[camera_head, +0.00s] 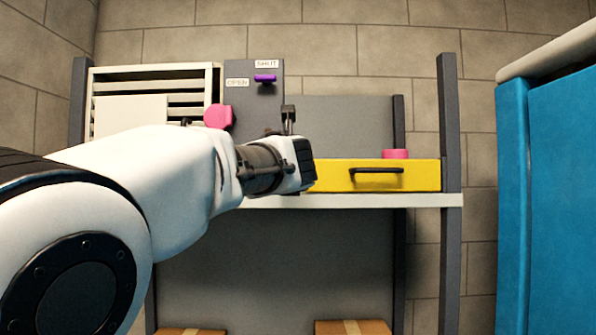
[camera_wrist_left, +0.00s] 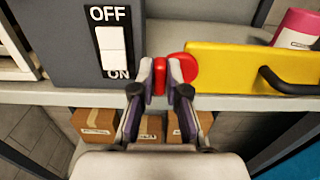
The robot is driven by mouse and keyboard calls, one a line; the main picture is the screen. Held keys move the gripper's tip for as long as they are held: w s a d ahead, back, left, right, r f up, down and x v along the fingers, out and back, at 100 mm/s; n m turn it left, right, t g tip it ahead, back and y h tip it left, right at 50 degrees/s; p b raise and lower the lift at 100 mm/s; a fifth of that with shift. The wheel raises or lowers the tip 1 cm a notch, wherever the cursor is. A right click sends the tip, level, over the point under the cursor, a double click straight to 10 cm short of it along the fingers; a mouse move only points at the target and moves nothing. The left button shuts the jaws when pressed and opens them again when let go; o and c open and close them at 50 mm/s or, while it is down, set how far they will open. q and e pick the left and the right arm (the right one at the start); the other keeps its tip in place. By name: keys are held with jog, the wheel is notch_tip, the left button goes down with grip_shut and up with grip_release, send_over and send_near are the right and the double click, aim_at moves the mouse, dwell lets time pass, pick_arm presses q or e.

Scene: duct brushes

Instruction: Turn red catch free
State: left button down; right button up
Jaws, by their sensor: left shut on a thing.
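In the left wrist view a red catch, with a round red disc (camera_wrist_left: 183,67) and a narrower red part between the fingers, sits at the left end of the yellow drawer front (camera_wrist_left: 235,68). My left gripper (camera_wrist_left: 159,78) is shut on the catch's narrower part. In the head view my left wrist (camera_head: 290,165) hides the catch and the fingers. The yellow drawer (camera_head: 330,175) with its black handle (camera_head: 376,170) lies on the shelf to the right of my wrist. My right gripper is not in view.
A grey box (camera_wrist_left: 75,40) with a white OFF/ON switch (camera_wrist_left: 111,45) stands left of the fingers. A purple lever (camera_head: 265,78) is on the grey panel. A pink object (camera_head: 395,154) shows behind the drawer. Cardboard boxes (camera_head: 352,327) are below; a blue cabinet (camera_head: 545,200) is right.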

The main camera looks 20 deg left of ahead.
pick_arm(q)
jog(key=shift+f+n, duration=0.15)
jog(key=shift+n, duration=0.25)
jog(key=n+b, duration=0.2)
jog(key=n, duration=0.3)
jog(key=n+b, duration=0.2)
jog(key=n, duration=0.4)
jog(key=n+b, duration=0.2)
jog(key=n, duration=0.4)
jog(key=shift+s+a, duration=0.1)
jog(key=shift+a, duration=0.2)
dwell(0.3)
